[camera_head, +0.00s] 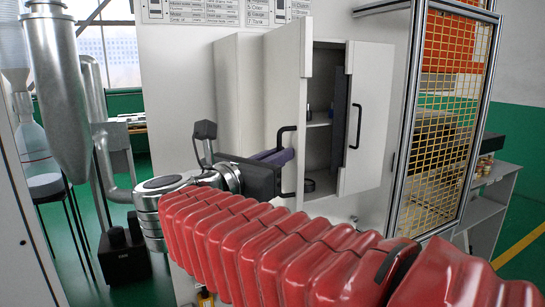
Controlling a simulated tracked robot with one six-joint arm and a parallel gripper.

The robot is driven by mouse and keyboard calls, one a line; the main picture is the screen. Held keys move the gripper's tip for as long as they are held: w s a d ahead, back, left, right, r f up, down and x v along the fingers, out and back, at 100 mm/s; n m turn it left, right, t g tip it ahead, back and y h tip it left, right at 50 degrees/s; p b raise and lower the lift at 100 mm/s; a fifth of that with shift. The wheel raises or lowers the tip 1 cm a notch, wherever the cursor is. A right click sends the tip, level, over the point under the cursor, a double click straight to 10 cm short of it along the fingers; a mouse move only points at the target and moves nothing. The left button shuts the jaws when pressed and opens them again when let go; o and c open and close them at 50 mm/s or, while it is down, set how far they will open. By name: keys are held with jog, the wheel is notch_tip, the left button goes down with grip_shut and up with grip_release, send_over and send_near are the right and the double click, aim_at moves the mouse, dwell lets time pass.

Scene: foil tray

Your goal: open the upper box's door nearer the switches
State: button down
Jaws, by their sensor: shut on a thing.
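The upper box (239,85) is a white wall cabinet with two doors. Its left door (289,85) stands swung outward, and its right door (372,105) also stands open, showing the dark inside with shelves. A black bar handle (285,129) is on the left door; another black handle (356,128) is on the right door. My gripper (282,157), with purple fingers, is shut on the left door's handle, hiding its middle. I cannot make out any switches.
My red-sleeved arm crosses the lower front. A yellow mesh guard in a metal frame (402,125) stands to the right of the cabinet. Metal ducting (62,90) and a black box (124,254) are at the left. A grey shelf unit (489,205) is at the far right.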

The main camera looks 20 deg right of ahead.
jog(key=shift+w+a, duration=0.35)
jog(key=c, duration=1.9)
grip_release()
jog(key=shift+d+f, duration=0.1)
jog(key=shift+f, duration=0.05)
jog(key=shift+s+f, duration=0.1)
jog(key=shift+s, duration=0.1)
jog(key=v, duration=1.3)
jog(key=shift+a+r, duration=0.2)
jog(key=shift+a, duration=0.15)
jog(key=shift+s, duration=0.1)
